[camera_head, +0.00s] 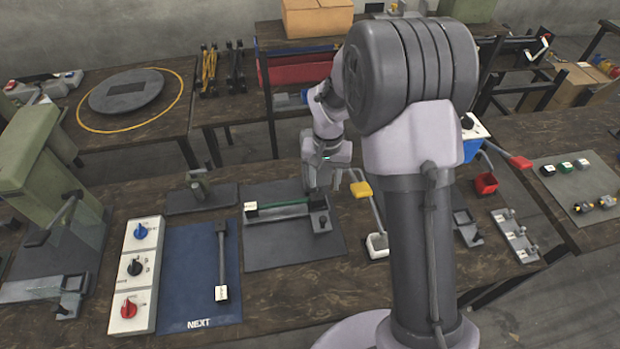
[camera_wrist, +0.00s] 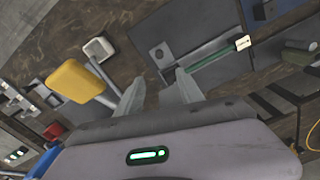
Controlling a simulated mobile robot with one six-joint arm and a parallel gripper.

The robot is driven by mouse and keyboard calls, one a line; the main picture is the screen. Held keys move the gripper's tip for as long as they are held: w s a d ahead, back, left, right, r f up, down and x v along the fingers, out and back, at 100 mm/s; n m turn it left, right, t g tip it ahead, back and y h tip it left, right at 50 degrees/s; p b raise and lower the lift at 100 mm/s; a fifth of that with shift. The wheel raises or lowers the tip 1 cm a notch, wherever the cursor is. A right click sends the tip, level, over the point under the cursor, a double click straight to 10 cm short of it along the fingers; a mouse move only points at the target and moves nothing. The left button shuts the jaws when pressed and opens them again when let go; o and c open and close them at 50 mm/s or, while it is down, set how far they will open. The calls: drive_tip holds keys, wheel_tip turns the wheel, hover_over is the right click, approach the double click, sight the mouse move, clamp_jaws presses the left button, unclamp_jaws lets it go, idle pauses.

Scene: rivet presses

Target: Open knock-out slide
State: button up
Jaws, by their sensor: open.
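A metal fixture sits on a dark grey mat (camera_head: 290,258) in the middle of the bench. It has a green rod (camera_head: 280,204) with a white tag (camera_head: 251,209) at its left end. At its right end is a dark block with a small knob (camera_head: 322,222); I cannot tell whether this is the knock-out slide. My gripper (camera_head: 326,190) is above that right end, fingers pointing down. In the wrist view my gripper (camera_wrist: 158,88) is open and empty, fingers apart, with the knob end (camera_wrist: 160,54) beyond the tips and the green rod (camera_wrist: 213,57) to the right.
A yellow-paddled lever (camera_head: 361,189) and white cup (camera_head: 377,246) stand just right of the fixture. A blue mat (camera_head: 190,300) with a tagged bar and a panel of knobs (camera_head: 136,275) are on the left. A green press (camera_head: 38,165) stands far left.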

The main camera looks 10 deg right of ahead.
sight(323, 218)
wheel_tip(323, 218, down, 18)
drive_tip(key=b, duration=0.3)
drive_tip(key=shift+s+r, duration=0.1)
drive_tip(key=shift+r, duration=0.1)
clamp_jaws()
idle(1.2)
